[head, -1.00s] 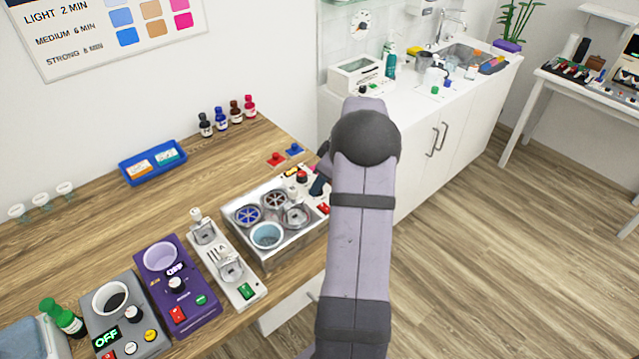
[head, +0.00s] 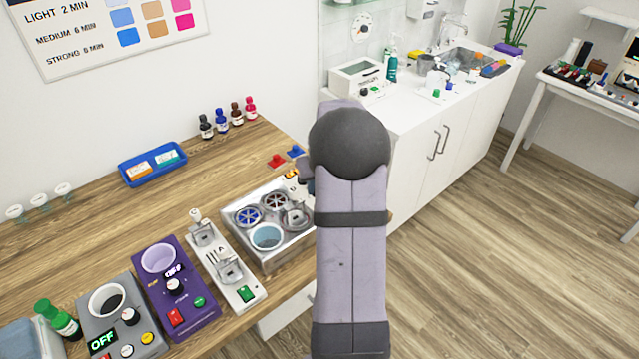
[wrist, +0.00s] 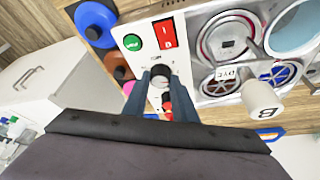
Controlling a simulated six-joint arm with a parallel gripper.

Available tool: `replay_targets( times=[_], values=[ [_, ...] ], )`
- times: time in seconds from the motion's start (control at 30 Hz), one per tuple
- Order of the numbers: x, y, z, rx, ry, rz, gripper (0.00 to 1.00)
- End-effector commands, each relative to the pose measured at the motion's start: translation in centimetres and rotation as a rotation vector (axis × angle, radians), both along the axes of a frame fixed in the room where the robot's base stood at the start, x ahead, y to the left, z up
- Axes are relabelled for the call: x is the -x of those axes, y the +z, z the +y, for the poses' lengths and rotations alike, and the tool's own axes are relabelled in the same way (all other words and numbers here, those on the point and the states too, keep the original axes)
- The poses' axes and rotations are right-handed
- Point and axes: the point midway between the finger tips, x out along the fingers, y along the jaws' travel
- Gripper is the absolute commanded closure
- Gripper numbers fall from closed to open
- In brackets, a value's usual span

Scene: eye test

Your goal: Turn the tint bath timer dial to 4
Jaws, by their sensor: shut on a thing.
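The tint bath (head: 247,251) is a metal box with several round wells on the wooden table in the head view. Its white control panel (wrist: 150,60) shows in the wrist view with a green button (wrist: 133,42) and a red switch (wrist: 168,33). The dial's numbers and pointer are too small to read. In the head view my arm hides the gripper and the dial.
A white two-clamp device (head: 227,265), a purple warmer (head: 180,290) and a grey warmer (head: 122,318) stand left of the bath. A blue tray (head: 152,164) and small bottles (head: 228,119) are behind. A white cabinet (head: 430,140) stands to the right.

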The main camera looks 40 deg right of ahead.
Motion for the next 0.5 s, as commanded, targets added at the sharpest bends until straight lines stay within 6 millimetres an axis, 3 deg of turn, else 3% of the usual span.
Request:
replay_targets(
  times=[0.5],
  values=[
    [-0.46, -0.12, 0.27, 0.005, -0.43, -0.005, 0.98]
  ],
)
